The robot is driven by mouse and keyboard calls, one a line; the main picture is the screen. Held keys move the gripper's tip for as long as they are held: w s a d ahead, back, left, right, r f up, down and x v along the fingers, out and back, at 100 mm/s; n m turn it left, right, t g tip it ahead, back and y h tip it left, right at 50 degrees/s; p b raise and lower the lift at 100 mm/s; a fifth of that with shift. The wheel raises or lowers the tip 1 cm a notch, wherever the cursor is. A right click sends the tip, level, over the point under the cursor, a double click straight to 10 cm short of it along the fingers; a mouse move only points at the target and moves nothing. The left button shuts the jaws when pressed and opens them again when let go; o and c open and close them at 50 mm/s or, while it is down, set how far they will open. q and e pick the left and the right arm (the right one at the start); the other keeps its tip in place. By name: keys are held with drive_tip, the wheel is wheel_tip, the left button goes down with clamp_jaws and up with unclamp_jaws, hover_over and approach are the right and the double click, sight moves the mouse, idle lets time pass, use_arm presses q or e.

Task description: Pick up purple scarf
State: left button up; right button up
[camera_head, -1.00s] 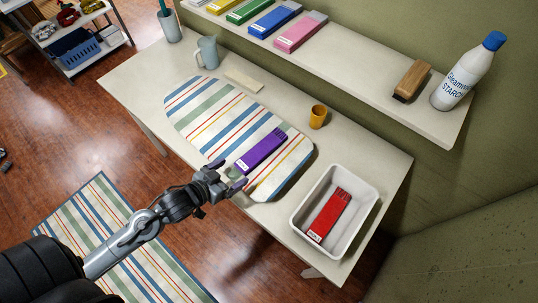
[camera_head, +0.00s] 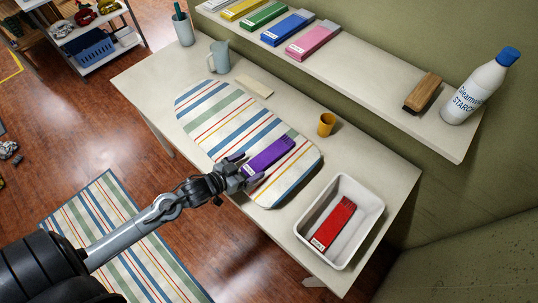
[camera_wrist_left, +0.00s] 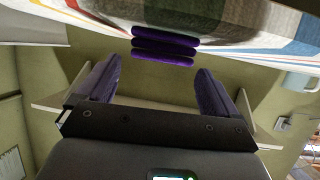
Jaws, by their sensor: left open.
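The purple scarf (camera_head: 270,154) is a flat folded strip with a white tag at its near end. It lies on the striped ironing board (camera_head: 222,118) on the table. My left gripper (camera_head: 245,171) is open at the scarf's near, tagged end. In the left wrist view the folded end of the scarf (camera_wrist_left: 163,48) shows ahead of and between the two fingers (camera_wrist_left: 155,88), with a gap and no visible contact. The fingers partly cover the scarf's near end in the head view. My right gripper is not in view.
A white bin (camera_head: 375,205) holding a red scarf (camera_head: 333,224) stands to the right. A shelf (camera_head: 375,73) above bears several folded scarves, a brush (camera_head: 423,92) and a starch bottle (camera_head: 481,92).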

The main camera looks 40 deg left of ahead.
sight(258, 163)
use_arm(q)
drive_tip(key=shift+p+x, duration=0.55)
drive_tip(key=shift+x, duration=1.7)
drive_tip(key=shift+s+d+f, duration=0.1)
drive_tip(key=shift+f, duration=0.1)
drive_tip(key=c, duration=1.1)
drive_tip(key=shift+r, duration=0.2)
